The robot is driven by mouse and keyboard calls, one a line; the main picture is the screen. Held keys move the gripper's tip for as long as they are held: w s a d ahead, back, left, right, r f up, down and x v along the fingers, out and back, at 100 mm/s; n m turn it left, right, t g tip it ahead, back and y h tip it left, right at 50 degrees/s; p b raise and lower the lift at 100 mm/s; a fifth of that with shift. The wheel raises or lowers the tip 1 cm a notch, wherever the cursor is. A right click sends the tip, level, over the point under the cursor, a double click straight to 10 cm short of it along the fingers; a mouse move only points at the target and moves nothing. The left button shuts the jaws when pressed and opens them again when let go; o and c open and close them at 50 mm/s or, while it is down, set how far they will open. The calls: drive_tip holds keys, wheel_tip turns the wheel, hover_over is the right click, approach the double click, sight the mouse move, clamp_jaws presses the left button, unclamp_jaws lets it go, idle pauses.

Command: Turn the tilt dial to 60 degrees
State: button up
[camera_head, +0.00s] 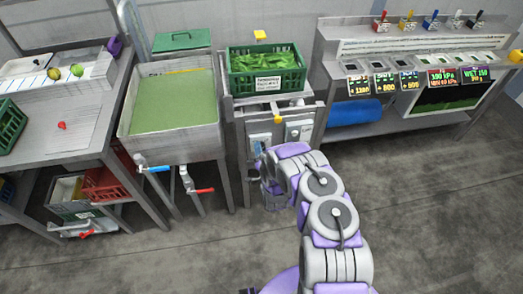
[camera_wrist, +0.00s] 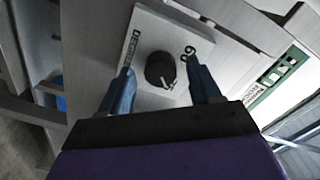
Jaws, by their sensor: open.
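The tilt dial (camera_wrist: 159,70) is a round black knob with a light pointer line, on a white plate (camera_wrist: 196,42) marked "DEGREES" and "60". In the wrist view its pointer line is toward the lower right, below the "60" mark. My gripper (camera_wrist: 160,80) is open, with one blue finger on each side of the knob and a visible gap to it in the picture. I cannot tell how far the fingertips are from the plate. In the head view my gripper (camera_head: 262,160) is at the white panel below the green crate, and my arm hides part of that panel.
A green crate of leaves (camera_head: 266,88) stands above the panel. A second white plate (camera_head: 299,131) is to the right. A sink of green water (camera_head: 173,126) with blue and red tap handles is at left. A lever console (camera_head: 420,50) is at right. The floor in front is clear.

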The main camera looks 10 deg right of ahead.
drive_tip(key=shift+c, duration=0.4)
drive_tip(key=c, duration=1)
drive_tip(key=shift+o, duration=0.2)
drive_tip(key=shift+s+f+n+p, duration=0.1)
drive_tip(key=shift+n+p, duration=0.65)
drive_tip(key=shift+n, duration=3.7)
drive_tip(key=shift+f+n+p, duration=0.1)
drive_tip(key=shift+n+p, duration=0.6)
drive_tip(key=shift+n, duration=3.75)
